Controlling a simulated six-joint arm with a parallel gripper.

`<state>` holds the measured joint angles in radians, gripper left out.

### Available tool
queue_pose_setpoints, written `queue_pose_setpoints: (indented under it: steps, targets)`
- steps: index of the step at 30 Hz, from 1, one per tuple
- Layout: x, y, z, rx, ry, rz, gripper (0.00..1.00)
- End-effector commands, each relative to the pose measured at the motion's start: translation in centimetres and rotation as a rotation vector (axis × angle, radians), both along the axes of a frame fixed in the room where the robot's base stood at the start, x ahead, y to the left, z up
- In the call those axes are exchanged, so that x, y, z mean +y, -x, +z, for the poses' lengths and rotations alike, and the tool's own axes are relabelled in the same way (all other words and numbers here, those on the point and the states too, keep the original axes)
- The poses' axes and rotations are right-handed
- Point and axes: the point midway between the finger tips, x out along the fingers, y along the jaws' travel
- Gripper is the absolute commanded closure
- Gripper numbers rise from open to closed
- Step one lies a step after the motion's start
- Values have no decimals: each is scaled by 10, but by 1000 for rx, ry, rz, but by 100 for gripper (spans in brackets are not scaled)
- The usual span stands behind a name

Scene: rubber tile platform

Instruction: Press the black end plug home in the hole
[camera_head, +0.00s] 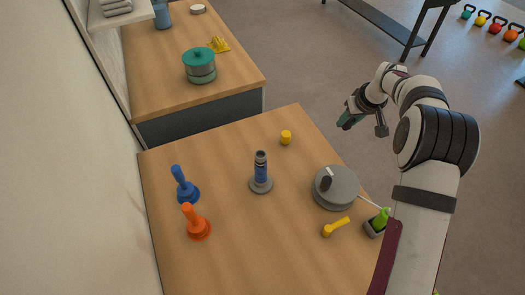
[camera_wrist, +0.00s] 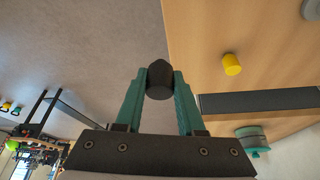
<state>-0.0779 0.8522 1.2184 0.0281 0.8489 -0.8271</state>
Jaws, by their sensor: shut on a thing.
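My gripper (camera_head: 350,118) hangs over the floor, past the table's right edge. In the wrist view its two teal fingers (camera_wrist: 160,88) are shut on the black end plug (camera_wrist: 159,77), a dark rounded piece between the fingertips. I cannot make the plug out clearly in the head view. No hole shows clearly.
A yellow cylinder (camera_head: 286,137) stands near the far edge. Blue (camera_head: 180,182) and orange (camera_head: 194,222) handled tools stand at left. A teal-lidded pot (camera_head: 199,66) is on the farther counter.

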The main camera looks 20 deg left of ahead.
Motion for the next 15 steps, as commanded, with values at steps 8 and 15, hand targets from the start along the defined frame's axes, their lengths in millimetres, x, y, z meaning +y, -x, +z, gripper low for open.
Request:
queue_pose_setpoints:
  steps: [8, 15]
  targets:
    - [0, 0, 0, 0, 0, 0, 100]
    - [0, 0, 0, 0, 0, 0, 100]
